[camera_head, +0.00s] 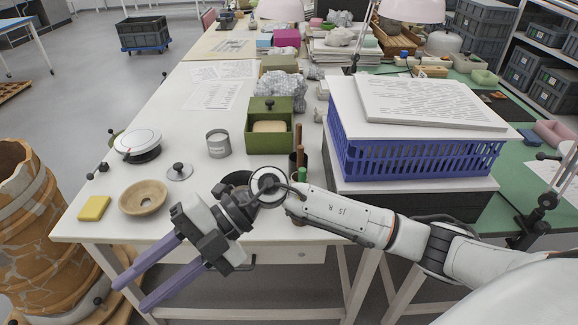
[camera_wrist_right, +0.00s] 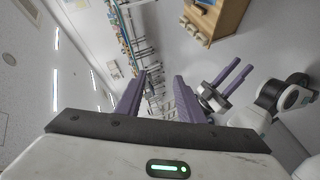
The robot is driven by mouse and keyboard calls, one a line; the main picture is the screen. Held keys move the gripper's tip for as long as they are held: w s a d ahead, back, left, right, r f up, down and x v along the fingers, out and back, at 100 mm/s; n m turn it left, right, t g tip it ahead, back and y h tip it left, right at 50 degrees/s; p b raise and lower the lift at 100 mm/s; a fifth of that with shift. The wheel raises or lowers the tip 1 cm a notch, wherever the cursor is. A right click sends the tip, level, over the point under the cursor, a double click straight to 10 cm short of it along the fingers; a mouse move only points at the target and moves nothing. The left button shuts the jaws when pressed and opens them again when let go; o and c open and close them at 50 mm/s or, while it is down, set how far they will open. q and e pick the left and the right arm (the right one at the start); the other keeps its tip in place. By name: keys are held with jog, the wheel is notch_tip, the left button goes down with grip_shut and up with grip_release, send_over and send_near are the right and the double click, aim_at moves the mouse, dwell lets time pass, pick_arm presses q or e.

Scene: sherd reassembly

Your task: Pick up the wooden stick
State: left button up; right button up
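A thin brown wooden stick (camera_head: 299,137) stands upright in a dark cup (camera_head: 293,163) beside the green box on the white table. Its lower part is hidden in the cup. My right gripper (camera_head: 128,296) is open and empty, its purple fingers spread and pointing to the lower left, beyond the table's front edge. It is well apart from the stick. The right wrist view shows its two fingers (camera_wrist_right: 160,85) with nothing between them. My left gripper (camera_wrist_right: 242,65) shows there too, its fingers apart and empty; the head view does not show it.
A green box (camera_head: 268,140), a grey tin (camera_head: 218,144) and a blue crate (camera_head: 415,158) stand around the cup. A wooden bowl (camera_head: 131,203), yellow sponge (camera_head: 94,208) and white round device (camera_head: 138,143) are at left. My right forearm passes in front of the cup.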

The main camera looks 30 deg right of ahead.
jog(key=w+d+f+h, duration=0.2)
jog(key=w+d+h, duration=0.1)
jog(key=d+h, duration=0.25)
jog(key=m+t+h, duration=0.4)
jog(key=m+h, duration=0.1)
jog(key=h, duration=0.7)
send_near(300, 153)
notch_tip(300, 153, down, 2)
jog(key=w, duration=0.1)
jog(key=f, duration=0.1)
jog(key=d+f, duration=0.1)
jog(key=w+f, duration=0.1)
jog(key=shift+d+f+m+p, duration=0.1)
jog(key=shift+d+m+p, duration=0.2)
jog(key=shift+p, duration=0.1)
jog(key=x, duration=0.6)
jog(key=shift+s+f+p, duration=0.15)
jog(key=shift+f+p, duration=0.1)
jog(key=shift+p, duration=0.15)
grip_shut()
